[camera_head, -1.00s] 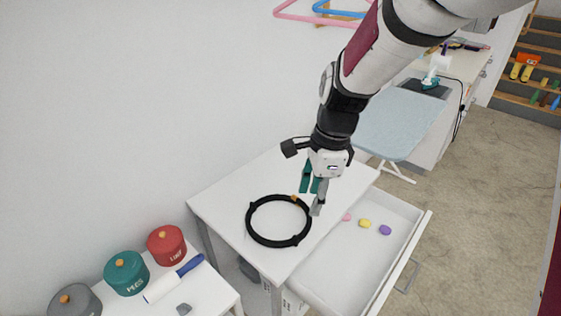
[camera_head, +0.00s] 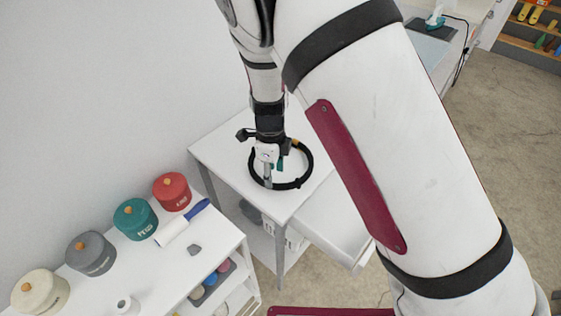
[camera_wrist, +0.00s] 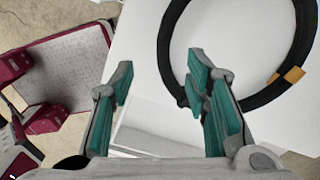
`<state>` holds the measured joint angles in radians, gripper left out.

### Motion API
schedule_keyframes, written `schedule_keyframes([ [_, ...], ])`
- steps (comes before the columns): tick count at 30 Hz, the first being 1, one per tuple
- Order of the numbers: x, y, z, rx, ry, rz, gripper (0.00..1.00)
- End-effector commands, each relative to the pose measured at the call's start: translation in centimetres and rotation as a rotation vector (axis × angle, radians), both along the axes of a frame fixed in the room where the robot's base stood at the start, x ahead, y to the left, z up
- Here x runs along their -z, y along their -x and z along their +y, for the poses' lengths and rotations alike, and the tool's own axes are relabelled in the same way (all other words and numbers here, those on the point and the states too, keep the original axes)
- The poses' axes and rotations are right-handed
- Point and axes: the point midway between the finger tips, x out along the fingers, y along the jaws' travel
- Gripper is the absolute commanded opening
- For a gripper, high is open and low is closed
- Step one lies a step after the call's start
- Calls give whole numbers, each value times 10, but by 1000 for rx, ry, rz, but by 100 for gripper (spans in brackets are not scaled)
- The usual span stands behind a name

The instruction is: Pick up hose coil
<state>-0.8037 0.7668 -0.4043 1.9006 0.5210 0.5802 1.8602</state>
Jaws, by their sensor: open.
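The hose coil is a black ring with a small orange band, lying flat on the small white table (camera_head: 215,150). In the head view the hose coil (camera_head: 311,163) is partly hidden by my gripper (camera_head: 269,178), which points down at its near left part. In the wrist view the hose coil (camera_wrist: 294,62) fills the upper right. My gripper (camera_wrist: 160,72) is open, with teal pads and nothing held. The coil's left band passes between the fingertips in the picture and runs behind the right finger. I cannot tell the height left above the table.
An open white drawer (camera_head: 335,232) juts out from the table, partly behind my arm. A lower shelf unit at left carries a red canister (camera_head: 172,192), a teal canister (camera_head: 134,219), other canisters and a blue-handled roller (camera_head: 181,224). A wall stands behind the table.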

Motion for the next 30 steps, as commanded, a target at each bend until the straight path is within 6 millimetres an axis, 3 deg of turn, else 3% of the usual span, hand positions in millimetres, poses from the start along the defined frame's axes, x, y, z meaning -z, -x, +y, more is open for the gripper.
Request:
schedule_keyframes([
  [7,17,-2,0,-2,1,0,43],
  [15,53,-7,1,0,1,0,43],
  [25,60,-7,2,-2,-1,0,43],
  [30,60,-7,2,-2,-1,-1,4],
])
